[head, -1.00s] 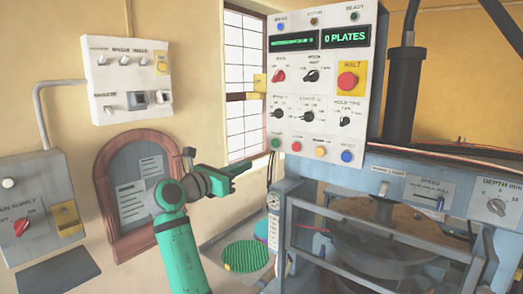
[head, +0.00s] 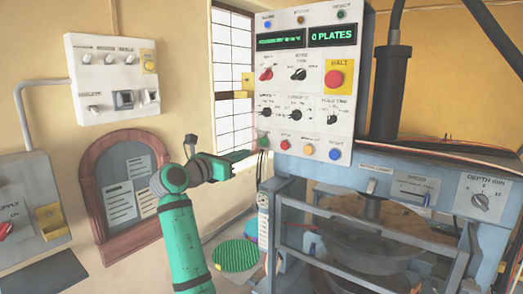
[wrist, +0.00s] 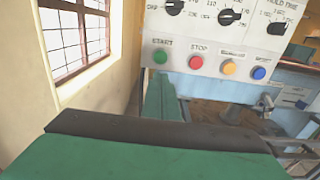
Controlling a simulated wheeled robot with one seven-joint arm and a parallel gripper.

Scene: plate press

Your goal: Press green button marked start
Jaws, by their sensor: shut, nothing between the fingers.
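The green button (head: 264,140) sits at the bottom left of the white control panel (head: 287,82). In the wrist view the green button (wrist: 160,56) is in plain sight under the label START. My gripper (head: 252,154) is shut and empty, its tip just below and left of the button in the head view. In the wrist view my gripper (wrist: 161,84) points at the panel, with the tip just under the button. I cannot tell whether the tip touches the panel; the button itself is not covered.
Red (head: 285,144), orange (head: 308,149) and blue (head: 335,153) buttons sit in a row to the right. A red HALT button (head: 334,78) is higher up. The blue-grey press frame (head: 400,185) stands below and right. A barred window (head: 232,75) is left of the panel.

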